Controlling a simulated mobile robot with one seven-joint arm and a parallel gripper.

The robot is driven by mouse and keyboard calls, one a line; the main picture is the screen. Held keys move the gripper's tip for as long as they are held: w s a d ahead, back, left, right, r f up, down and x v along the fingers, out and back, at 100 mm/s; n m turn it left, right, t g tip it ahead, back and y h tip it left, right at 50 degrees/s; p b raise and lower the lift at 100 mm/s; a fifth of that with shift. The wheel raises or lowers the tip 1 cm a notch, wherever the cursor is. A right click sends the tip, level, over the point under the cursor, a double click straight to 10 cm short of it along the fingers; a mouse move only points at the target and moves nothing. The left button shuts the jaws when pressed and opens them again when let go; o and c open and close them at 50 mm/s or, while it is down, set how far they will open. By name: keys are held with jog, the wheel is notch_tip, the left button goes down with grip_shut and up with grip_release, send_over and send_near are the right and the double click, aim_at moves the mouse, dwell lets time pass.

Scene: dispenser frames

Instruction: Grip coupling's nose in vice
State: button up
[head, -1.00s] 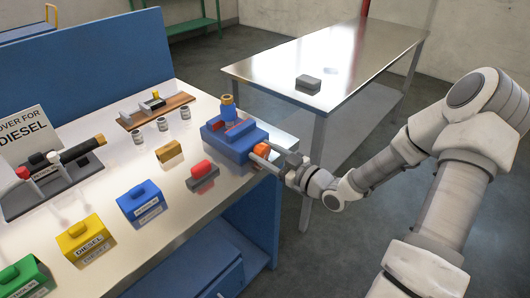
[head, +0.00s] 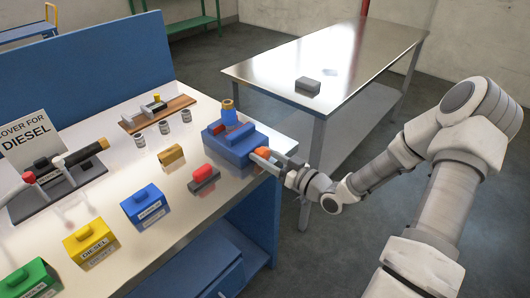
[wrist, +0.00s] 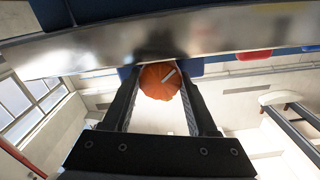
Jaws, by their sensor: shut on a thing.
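The blue vice (head: 231,149) sits on the near right corner of the workbench. The coupling (head: 228,106), with an orange-gold upper part, stands upright at the vice's jaws; its lower end is hidden, so I cannot tell how firmly the jaws hold it. An orange knob (head: 261,154) is on the vice's right end. My gripper (head: 272,160) reaches in from the right and is shut on this knob. In the wrist view the knob (wrist: 160,80) sits between the two dark fingers, with a pale mark on its face.
The workbench (head: 150,245) also holds a red-topped block (head: 203,178), a brass block (head: 171,154), small grey cylinders, and blue, yellow and green labelled boxes. A sign stands at left behind a rack. A steel table (head: 340,60) stands behind, with floor between.

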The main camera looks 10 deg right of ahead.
jog(key=shift+m+p, duration=0.55)
jog(key=shift+m, duration=0.75)
jog(key=o, duration=1.4)
jog(key=shift+c, duration=0.2)
